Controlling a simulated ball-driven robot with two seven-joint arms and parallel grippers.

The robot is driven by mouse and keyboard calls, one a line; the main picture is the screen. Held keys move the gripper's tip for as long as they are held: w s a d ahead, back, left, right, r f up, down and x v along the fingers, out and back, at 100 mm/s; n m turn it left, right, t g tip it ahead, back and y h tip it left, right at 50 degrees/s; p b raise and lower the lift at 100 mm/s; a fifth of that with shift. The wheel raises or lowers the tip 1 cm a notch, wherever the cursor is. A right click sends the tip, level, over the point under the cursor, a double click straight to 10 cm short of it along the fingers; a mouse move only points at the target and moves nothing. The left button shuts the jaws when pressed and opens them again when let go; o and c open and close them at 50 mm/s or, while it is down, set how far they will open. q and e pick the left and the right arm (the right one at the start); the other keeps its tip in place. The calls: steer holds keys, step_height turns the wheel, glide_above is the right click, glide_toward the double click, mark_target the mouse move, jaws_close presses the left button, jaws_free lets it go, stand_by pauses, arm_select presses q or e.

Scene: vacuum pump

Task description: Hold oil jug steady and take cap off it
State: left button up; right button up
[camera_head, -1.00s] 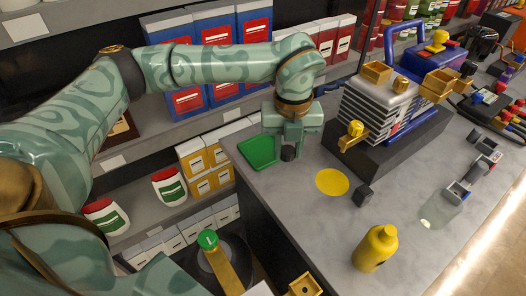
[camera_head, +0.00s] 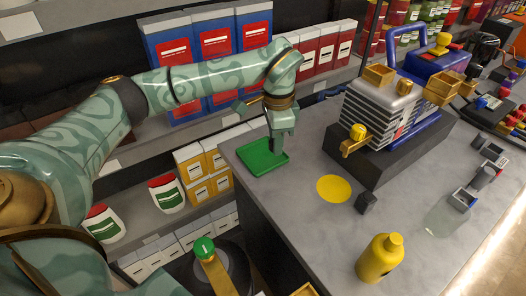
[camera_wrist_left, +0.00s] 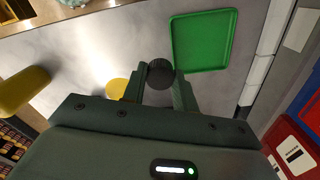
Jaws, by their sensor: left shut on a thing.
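The oil jug (camera_head: 380,258) is yellow and stands upright at the front of the grey counter; no cap shows on its neck. It also shows at the left of the left wrist view (camera_wrist_left: 20,88). My left gripper (camera_head: 277,150) is well away from it, at the right edge of the green tray. In the left wrist view my left gripper (camera_wrist_left: 160,90) is shut on a round black cap (camera_wrist_left: 160,72). The cap appears beside the tray's corner there; its height above the counter is unclear. My right gripper is not in view.
The green tray (camera_head: 258,164) is empty at the counter's left edge. A yellow disc (camera_head: 334,189) and a small dark block (camera_head: 366,203) lie between tray and jug. The pump (camera_head: 385,115) on its dark base stands behind. Shelves with boxes (camera_head: 203,172) are left of the counter.

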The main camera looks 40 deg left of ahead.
arm_select(q)
steer(key=b, duration=0.3)
glide_above(262, 156)
steer(key=f, duration=0.6)
steer(key=shift+s+d+f, duration=0.1)
steer(key=shift+d+f, duration=0.25)
steer(key=shift+f, duration=0.05)
steer(key=f, duration=0.1)
steer(key=f+b, duration=0.1)
steer(key=f, duration=0.2)
steer(key=shift+a+b, duration=0.35)
steer(key=shift+r, duration=0.2)
steer(key=o, duration=1.1)
steer(key=shift+f, duration=0.15)
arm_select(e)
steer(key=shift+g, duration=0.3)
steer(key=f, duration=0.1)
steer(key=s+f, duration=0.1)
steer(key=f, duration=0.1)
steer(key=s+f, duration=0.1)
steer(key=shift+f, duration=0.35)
arm_select(q)
step_height(262, 156, up, 12)
steer(key=p, duration=0.4)
steer(key=shift+r, duration=0.25)
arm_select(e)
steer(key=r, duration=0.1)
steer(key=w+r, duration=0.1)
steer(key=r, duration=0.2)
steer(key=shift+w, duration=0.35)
